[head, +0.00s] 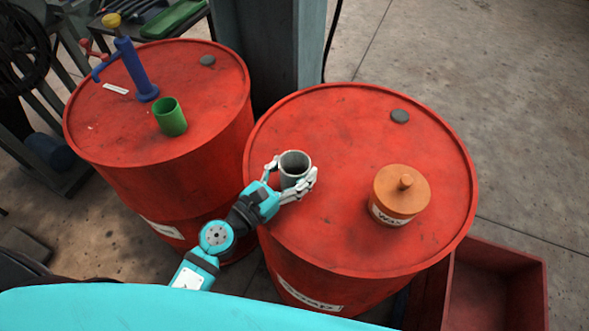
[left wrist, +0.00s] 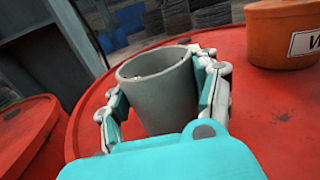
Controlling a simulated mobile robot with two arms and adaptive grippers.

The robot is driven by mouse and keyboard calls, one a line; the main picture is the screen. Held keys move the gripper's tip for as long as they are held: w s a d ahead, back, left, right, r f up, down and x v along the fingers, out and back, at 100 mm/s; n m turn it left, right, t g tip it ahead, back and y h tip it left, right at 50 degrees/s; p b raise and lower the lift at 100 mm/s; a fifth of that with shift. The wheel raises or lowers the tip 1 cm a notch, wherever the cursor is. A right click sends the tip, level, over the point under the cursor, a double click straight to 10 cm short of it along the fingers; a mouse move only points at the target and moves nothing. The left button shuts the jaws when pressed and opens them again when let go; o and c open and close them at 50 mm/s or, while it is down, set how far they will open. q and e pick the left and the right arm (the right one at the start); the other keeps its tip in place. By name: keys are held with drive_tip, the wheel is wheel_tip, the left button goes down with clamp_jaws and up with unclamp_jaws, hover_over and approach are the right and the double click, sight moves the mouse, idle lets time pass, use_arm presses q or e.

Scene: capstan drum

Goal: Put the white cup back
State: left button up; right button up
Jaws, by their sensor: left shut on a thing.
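The white cup, which looks grey-white here, (head: 295,165) is at the left part of the right red drum's top (head: 350,240). My left gripper (head: 294,180) is shut on the cup, with fingers on both sides of it. In the left wrist view the cup (left wrist: 158,92) stands upright with its open rim up, between the white-and-teal fingers (left wrist: 165,100). Its lower part is hidden by my gripper, so I cannot tell whether it touches the drum top. My right gripper is not in view.
An orange lidded wax pot (head: 399,196) stands on the right of the same drum. The left red drum (head: 110,125) carries a green cup (head: 171,117) and a blue hand pump (head: 138,70). A grey post (head: 297,50) rises behind. A red bin (head: 495,290) is lower right.

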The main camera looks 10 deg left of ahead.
use_arm(q)
drive_tip(key=shift+f, duration=0.1)
drive_tip(key=o, duration=1.3)
drive_tip(key=shift+c, duration=0.2)
drive_tip(key=shift+o, duration=0.2)
drive_tip(key=shift+r, duration=0.2)
drive_tip(key=b+v, duration=0.2)
drive_tip(key=v, duration=0.1)
drive_tip(key=b+v, duration=0.2)
drive_tip(key=v, duration=0.2)
drive_tip(key=b+v, duration=0.2)
drive_tip(key=v, duration=0.2)
drive_tip(key=shift+s+f, duration=0.15)
drive_tip(key=shift+f, duration=0.1)
drive_tip(key=shift+s+a+r, duration=0.2)
drive_tip(key=shift+s+r, duration=0.05)
drive_tip(key=shift+s, duration=0.1)
